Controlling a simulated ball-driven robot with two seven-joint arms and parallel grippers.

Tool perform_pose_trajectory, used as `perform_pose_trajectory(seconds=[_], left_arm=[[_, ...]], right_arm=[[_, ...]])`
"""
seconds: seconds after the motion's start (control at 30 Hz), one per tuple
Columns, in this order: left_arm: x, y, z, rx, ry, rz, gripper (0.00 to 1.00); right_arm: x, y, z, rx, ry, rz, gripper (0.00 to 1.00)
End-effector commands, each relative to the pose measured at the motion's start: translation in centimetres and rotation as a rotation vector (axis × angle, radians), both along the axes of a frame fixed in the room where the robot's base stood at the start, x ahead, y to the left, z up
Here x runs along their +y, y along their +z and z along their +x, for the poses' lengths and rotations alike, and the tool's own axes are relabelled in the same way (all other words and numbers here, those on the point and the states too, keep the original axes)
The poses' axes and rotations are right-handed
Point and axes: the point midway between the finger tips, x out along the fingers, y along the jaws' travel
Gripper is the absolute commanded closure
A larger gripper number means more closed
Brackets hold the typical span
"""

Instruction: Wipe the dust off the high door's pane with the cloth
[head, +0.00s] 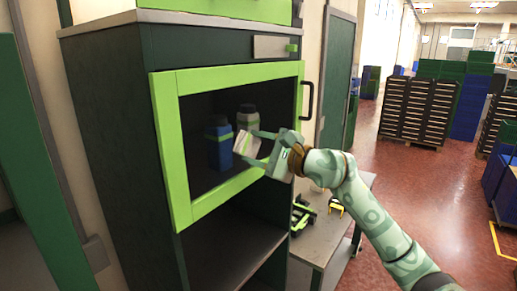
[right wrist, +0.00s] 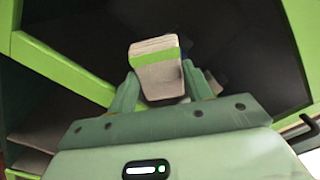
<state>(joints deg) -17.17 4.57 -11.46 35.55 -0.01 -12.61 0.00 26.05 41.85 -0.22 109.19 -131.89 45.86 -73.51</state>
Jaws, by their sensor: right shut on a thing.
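The high door (head: 172,152) has a bright green frame around a dark pane (head: 200,105) and looks shut on the tall dark cabinet. My right gripper (head: 255,146) is shut on the cloth (head: 241,140), a folded pale pad with a green band, in front of the pane's lower right part. In the right wrist view the cloth (right wrist: 158,75) sits between the two fingers, with the dark pane (right wrist: 235,45) behind it. I cannot tell whether the cloth touches the pane. I cannot make out dust on it. My left gripper is out of view.
A black handle (head: 308,101) is on the door's right side. Below right, a small table (head: 318,240) holds black-and-green tools (head: 301,215). An open shelf (head: 225,262) lies under the door.

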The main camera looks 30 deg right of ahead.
Motion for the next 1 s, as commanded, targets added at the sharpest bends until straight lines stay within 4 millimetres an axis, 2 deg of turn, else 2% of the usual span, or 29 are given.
perform_pose_trajectory(seconds=[0.57,0.8,1.0], left_arm=[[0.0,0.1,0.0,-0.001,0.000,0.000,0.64],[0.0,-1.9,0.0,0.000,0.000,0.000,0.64],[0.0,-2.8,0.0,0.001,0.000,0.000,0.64]], right_arm=[[0.3,0.0,0.9,-0.002,-0.001,-0.002,0.68],[-1.8,-0.4,1.7,-0.001,-0.003,-0.002,0.68],[-3.3,-0.2,2.2,0.000,-0.002,-0.002,0.68]])
